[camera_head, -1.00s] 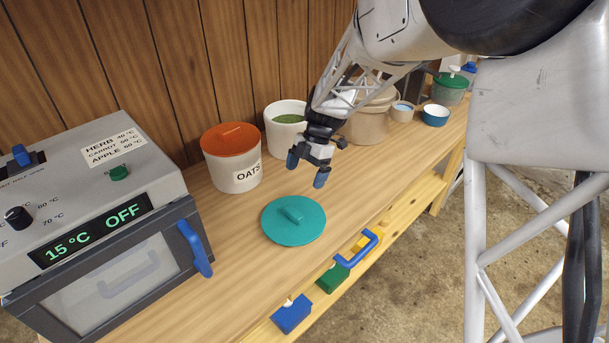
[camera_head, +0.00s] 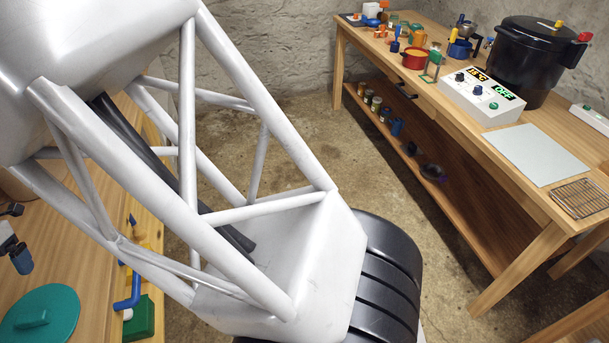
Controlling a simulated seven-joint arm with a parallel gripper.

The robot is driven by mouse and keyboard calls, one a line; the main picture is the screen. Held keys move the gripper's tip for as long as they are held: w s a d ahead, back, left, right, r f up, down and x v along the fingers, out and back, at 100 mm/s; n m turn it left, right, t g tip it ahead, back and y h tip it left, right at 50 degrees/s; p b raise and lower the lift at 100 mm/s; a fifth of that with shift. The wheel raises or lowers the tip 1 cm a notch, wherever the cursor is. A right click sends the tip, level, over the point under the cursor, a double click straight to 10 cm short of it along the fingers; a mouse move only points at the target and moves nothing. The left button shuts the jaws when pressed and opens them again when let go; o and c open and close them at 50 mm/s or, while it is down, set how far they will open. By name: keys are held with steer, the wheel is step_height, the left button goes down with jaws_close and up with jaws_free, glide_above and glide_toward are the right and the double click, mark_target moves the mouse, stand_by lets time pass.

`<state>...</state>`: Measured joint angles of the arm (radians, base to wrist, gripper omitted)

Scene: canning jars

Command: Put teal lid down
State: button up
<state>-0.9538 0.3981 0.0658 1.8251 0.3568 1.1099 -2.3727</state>
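The teal lid (camera_head: 58,308) lies flat on the wooden bench at the lower left of the head view, its left part near the picture edge. It has a raised bar handle on top. My gripper (camera_head: 12,240) shows only in part at the left edge, above and behind the lid and apart from it. One blue fingertip is in view; the rest is cut off by the edge, so its opening cannot be judged. Nothing is seen in the visible finger.
My arm's white truss fills the left and middle. Blue handle and green block (camera_head: 141,318) sit along the bench front. Across a concrete floor, another bench holds a black pot (camera_head: 530,65), a control box (camera_head: 481,95), a red pot (camera_head: 415,58), a grey mat (camera_head: 536,153) and a wire rack (camera_head: 580,198).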

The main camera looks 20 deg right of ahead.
steer(key=w+d+r+m+t, duration=0.15)
steer(key=d+r+m, duration=0.4)
steer(key=d, duration=0.75)
steer(key=w+d+r+m+t+y, duration=0.1)
steer(key=w+d+r+m, duration=0.35)
steer(key=d, duration=0.85)
steer(key=w+d+r+m+t, duration=0.1)
steer(key=d+r+m, duration=0.55)
steer(key=d, duration=0.65)
steer(key=s+d+m+t, duration=0.1)
steer(key=s+d+m, duration=0.5)
steer(key=d, duration=0.3)
steer(key=s+d+m+t, duration=0.1)
steer(key=s+d+m, duration=0.5)
steer(key=d, duration=0.4)
steer(key=s+d+m+t+h, duration=0.1)
steer(key=s+d+m, duration=0.5)
steer(key=d, duration=0.4)
steer(key=shift+s+f+m, duration=0.2)
steer(key=shift+s+m, duration=0.15)
steer(key=shift+m, duration=0.4)
